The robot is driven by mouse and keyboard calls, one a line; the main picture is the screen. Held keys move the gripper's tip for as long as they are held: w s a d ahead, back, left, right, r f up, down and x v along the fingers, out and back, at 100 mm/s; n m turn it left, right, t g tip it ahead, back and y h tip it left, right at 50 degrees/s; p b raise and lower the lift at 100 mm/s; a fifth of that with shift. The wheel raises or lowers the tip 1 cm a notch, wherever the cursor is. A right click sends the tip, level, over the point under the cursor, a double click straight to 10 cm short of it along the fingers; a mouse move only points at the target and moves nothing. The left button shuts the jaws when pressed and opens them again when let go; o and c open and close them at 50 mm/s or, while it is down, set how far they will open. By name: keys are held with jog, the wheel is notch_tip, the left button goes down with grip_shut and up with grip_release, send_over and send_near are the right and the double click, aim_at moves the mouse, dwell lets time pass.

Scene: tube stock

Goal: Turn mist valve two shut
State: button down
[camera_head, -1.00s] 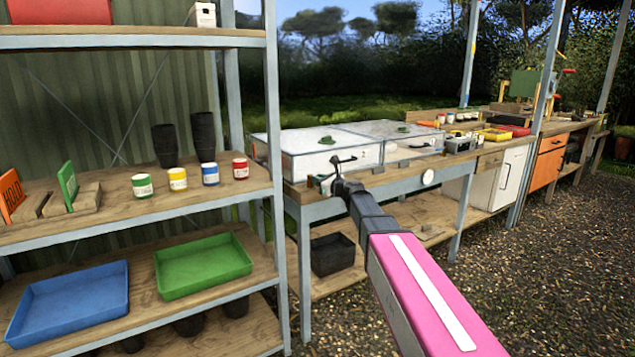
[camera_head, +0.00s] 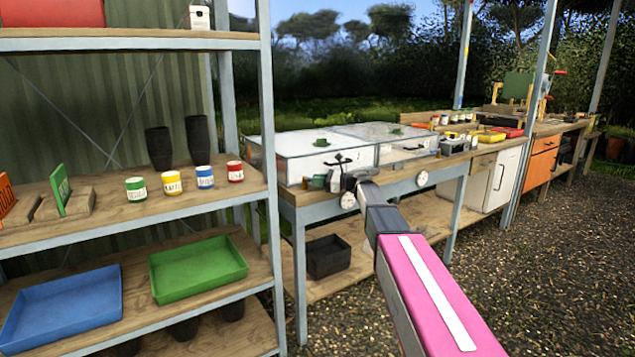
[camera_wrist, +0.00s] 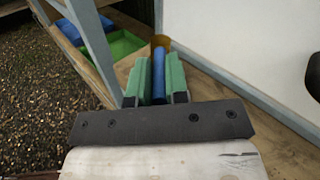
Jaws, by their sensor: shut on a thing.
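My gripper (camera_head: 335,181) is at the left end of the bench, in front of the left clear-lidded white box, and looks small there. In the wrist view its two green fingers (camera_wrist: 158,80) are closed on a blue rod-like thing (camera_wrist: 158,76) between them. I cannot tell from these frames whether this blue thing is a valve handle. No label reading mist valve two can be made out. A round white dial (camera_head: 348,200) is on the bench's front edge just below my gripper, and a second white dial (camera_head: 422,178) is further right.
An amber jar-like thing (camera_wrist: 160,42) stands just beyond the fingers in the wrist view. The white box (camera_head: 300,170) is close behind. A shelf rack with a green tray (camera_head: 197,268) and blue tray (camera_head: 62,308) stands left. Gravel at right is clear.

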dwell(0.3)
jog(key=c, duration=1.1)
grip_release()
jog(key=d, duration=0.3)
jog(key=s+d, duration=0.1)
jog(key=d, duration=0.3)
jog(key=s+d, duration=0.1)
jog(key=d, duration=0.2)
jog(key=shift+d, duration=0.3)
